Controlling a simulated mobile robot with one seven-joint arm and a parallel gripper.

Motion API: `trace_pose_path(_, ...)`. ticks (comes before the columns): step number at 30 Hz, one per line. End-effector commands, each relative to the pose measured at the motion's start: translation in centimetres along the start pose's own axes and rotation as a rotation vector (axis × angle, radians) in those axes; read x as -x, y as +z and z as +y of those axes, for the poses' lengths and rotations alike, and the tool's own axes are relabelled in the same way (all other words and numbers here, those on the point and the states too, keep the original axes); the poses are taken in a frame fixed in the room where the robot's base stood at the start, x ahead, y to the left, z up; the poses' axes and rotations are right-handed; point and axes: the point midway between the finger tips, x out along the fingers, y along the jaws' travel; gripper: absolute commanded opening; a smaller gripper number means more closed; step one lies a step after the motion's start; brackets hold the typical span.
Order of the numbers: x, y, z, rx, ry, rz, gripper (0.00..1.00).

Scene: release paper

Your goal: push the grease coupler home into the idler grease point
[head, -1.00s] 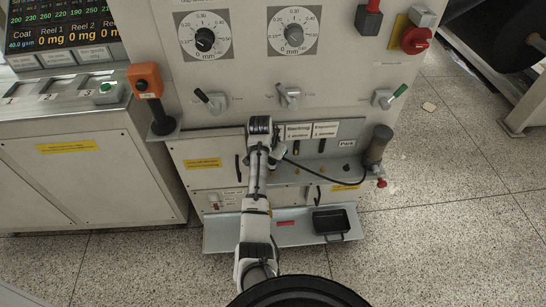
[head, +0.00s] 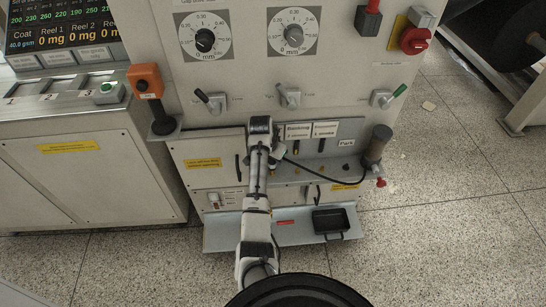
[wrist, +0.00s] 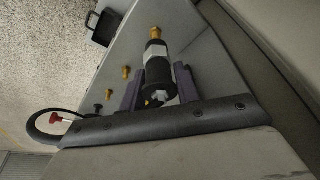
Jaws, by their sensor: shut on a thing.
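In the wrist view my gripper (wrist: 160,92) is shut on the grease coupler (wrist: 160,76), a black cylinder with a pale metal collar at its far end. One dark purple finger is on each side of it. A brass grease point (wrist: 155,33) stands in line with the coupler, right at its far end. I cannot tell how deep it sits in the collar. In the head view my gripper (head: 275,157) is at the machine's lower panel, largely hidden by my wrist. The coupler and its grease point cannot be made out there.
A black hose (head: 325,178) runs right from my gripper to a cylinder (head: 376,146) at the panel's edge. Other brass fittings (wrist: 125,73) stand left of the coupler. A black tray (head: 330,221) sits on the lower shelf. Levers and dials are above.

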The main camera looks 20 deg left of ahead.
Motion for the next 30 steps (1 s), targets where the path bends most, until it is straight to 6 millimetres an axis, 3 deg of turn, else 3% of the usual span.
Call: trace_pose_path(30,-2.1,0.7,-0.1,0.001,-0.001,0.0,0.01)
